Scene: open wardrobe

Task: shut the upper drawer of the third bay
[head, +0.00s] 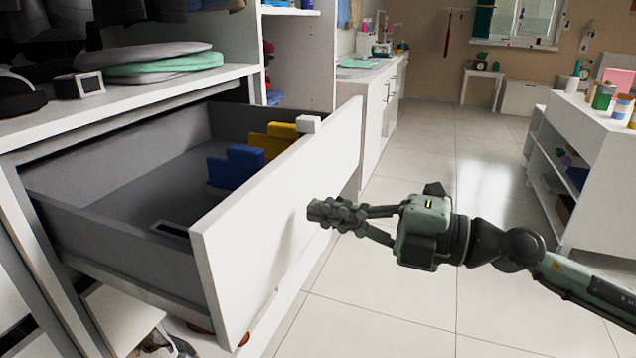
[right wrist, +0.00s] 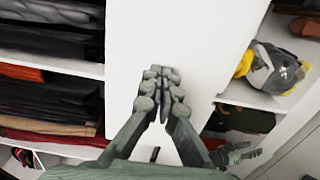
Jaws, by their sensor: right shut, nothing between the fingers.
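The upper drawer (head: 275,215) stands pulled well out of the white wardrobe, its white front facing right in the head view. It holds blue (head: 236,167) and yellow (head: 275,143) items. My right gripper (head: 318,211) is shut and empty, its fingertips at the outer face of the drawer front, touching or nearly so. In the right wrist view, its closed fingers (right wrist: 162,75) point at the white panel (right wrist: 170,35). A grey-green shape (right wrist: 238,153) low in that view looks like my left gripper; its jaws are unclear.
Folded garments and a small box (head: 80,86) lie on the shelf above the drawer. A low white shelf unit (head: 595,140) stands at the right. The tiled floor (head: 450,150) between is clear. A lower compartment (head: 125,318) is under the drawer.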

